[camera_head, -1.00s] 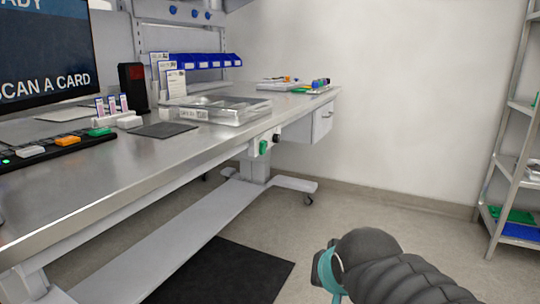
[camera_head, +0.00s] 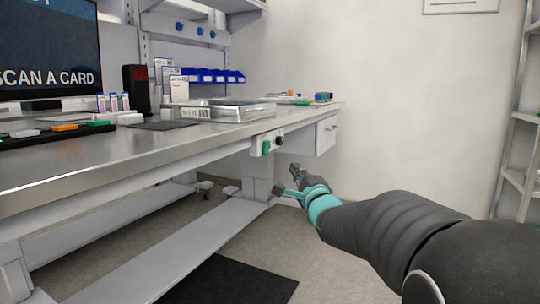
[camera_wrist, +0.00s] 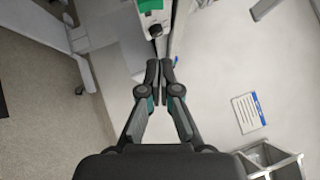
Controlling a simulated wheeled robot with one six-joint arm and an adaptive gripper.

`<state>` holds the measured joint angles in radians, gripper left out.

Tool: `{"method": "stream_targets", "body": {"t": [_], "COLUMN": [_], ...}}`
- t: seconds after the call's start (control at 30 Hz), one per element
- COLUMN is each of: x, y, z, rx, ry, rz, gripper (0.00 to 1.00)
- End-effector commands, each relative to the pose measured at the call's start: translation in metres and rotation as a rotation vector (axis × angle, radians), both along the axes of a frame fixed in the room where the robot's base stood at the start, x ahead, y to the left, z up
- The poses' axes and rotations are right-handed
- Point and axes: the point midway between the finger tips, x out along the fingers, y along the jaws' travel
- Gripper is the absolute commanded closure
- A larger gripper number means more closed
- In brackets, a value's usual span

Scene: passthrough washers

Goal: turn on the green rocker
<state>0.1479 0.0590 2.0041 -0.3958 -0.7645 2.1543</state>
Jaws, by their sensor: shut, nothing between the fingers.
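The green rocker (camera_head: 266,147) is on a small white switch box under the front edge of the workbench (camera_head: 120,158), beside a round black knob (camera_head: 279,141). In the wrist view the green rocker (camera_wrist: 149,5) is at the top edge, partly cut off, with the black knob (camera_wrist: 156,31) just below it. My gripper (camera_head: 283,188) is below and slightly right of the rocker, apart from it. In the wrist view my gripper's fingertips (camera_wrist: 159,66) are together, with nothing between them. Whether the rocker is on or off cannot be told.
A drawer unit (camera_head: 326,134) hangs under the bench right of the switch box. A bench leg (camera_head: 257,178) stands behind my gripper. A metal shelf rack (camera_head: 522,150) is at the far right. The floor between bench and wall has free room.

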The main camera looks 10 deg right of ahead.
Motion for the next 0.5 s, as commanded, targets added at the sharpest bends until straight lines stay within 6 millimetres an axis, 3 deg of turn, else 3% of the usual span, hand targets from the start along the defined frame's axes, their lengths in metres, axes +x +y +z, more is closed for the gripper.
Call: {"method": "stream_targets", "body": {"t": [0.33,0.5], "x": [0.001,0.012], "y": [0.0,0.002], "z": [0.001,0.003], "rx": [0.006,0.005], "ry": [-0.003,-0.003], "rz": [0.003,0.003], "gripper": [1.0,1.0]}}
